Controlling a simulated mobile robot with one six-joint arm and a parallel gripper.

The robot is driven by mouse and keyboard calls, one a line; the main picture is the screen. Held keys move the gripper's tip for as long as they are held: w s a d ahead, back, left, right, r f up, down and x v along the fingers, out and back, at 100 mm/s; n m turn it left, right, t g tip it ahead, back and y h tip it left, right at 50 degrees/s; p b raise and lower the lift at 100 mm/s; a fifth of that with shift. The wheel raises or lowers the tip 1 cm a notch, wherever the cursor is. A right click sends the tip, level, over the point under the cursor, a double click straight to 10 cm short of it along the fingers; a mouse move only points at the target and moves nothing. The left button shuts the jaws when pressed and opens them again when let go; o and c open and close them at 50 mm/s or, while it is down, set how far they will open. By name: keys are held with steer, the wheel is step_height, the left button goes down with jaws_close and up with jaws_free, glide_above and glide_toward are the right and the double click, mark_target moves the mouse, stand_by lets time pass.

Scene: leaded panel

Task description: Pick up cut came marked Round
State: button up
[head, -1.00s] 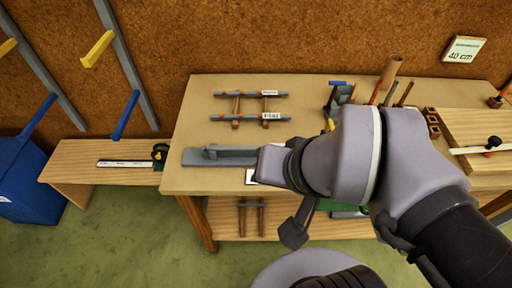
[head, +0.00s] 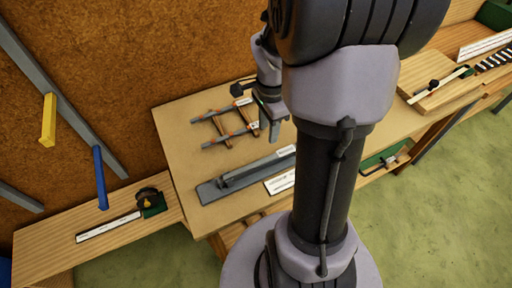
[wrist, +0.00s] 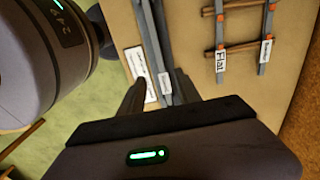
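Two grey came strips lie across a wooden rack, an upper came (head: 222,111) and a lower came (head: 226,137). In the wrist view one came (wrist: 221,30) has a label reading "Flat". The other came (wrist: 268,25) has a small label that I cannot read for certain. A grey channel-like fixture (head: 225,186) lies nearer the table's front, with a labelled strip (wrist: 152,40) along it; that label is also unreadable. My gripper (head: 275,137) is above the table by the rack's right end. In the wrist view my gripper (wrist: 157,95) has its fingers apart, with nothing visibly held.
A white card (head: 280,184) lies beside the fixture. A low wooden bench (head: 60,240) at left holds a ruler (head: 108,227) and a dark tool (head: 150,202). A wooden board (head: 432,82) is at right. Bare tabletop (head: 182,130) shows left of the rack.

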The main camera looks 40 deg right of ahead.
steer(key=b, duration=0.2)
glide_above(266, 159)
step_height(266, 159, down, 8)
steer(key=shift+r, duration=0.2)
step_height(266, 159, down, 6)
steer(key=shift+b, duration=1.2)
steer(key=shift+r, duration=0.1)
jaws_close()
